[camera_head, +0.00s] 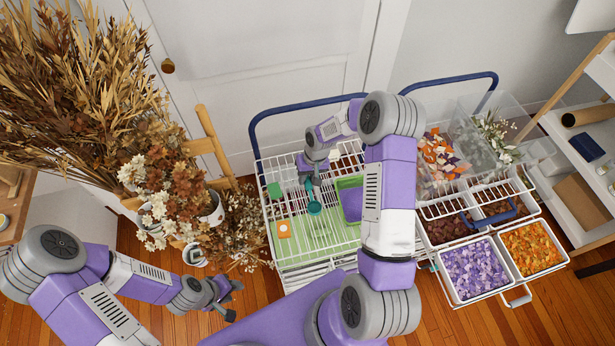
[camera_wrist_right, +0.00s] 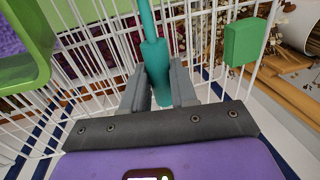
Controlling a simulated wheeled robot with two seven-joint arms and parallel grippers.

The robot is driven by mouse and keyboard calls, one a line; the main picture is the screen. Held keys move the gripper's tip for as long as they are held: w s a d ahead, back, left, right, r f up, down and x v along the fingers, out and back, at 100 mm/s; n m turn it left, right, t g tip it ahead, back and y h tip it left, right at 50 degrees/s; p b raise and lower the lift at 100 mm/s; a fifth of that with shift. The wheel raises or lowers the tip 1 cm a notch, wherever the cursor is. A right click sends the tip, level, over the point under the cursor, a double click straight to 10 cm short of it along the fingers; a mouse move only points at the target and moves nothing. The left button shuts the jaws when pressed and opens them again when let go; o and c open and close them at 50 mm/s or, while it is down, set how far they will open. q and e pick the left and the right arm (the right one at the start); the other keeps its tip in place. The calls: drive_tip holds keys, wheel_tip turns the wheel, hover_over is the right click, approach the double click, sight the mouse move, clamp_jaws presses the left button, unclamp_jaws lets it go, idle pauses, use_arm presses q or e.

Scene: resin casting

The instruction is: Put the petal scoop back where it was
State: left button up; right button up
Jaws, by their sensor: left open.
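The teal petal scoop (camera_head: 314,207) hangs down over the white wire rack of the trolley (camera_head: 345,240), with its bowl end toward the green mat (camera_head: 290,232). My right gripper (camera_head: 309,176) is at the top of its handle. In the right wrist view the scoop's handle (camera_wrist_right: 157,68) sits between both fingers (camera_wrist_right: 159,88), which close on it. Whether the bowl touches anything below is hard to tell. My left gripper (camera_head: 233,300) is open and empty, low over the floor left of the trolley.
A green tray with purple petals (camera_head: 350,203) stands right of the scoop. A small green block (camera_head: 274,189) is at the rack's left side. Bins of purple (camera_head: 477,268) and orange petals (camera_head: 533,247) are at right. Dried flowers (camera_head: 165,195) crowd the left.

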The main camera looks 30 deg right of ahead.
drive_tip(key=o, duration=0.4)
drive_tip(key=shift+r, duration=0.2)
drive_tip(key=r, duration=0.4)
drive_tip(key=d+r, duration=0.1)
drive_tip(key=r, duration=0.3)
drive_tip(key=d+r, duration=0.1)
drive_tip(key=r, duration=0.2)
drive_tip(key=shift+s+d+r, duration=0.1)
drive_tip(key=shift+s+r, duration=0.2)
drive_tip(key=shift+r, duration=0.1)
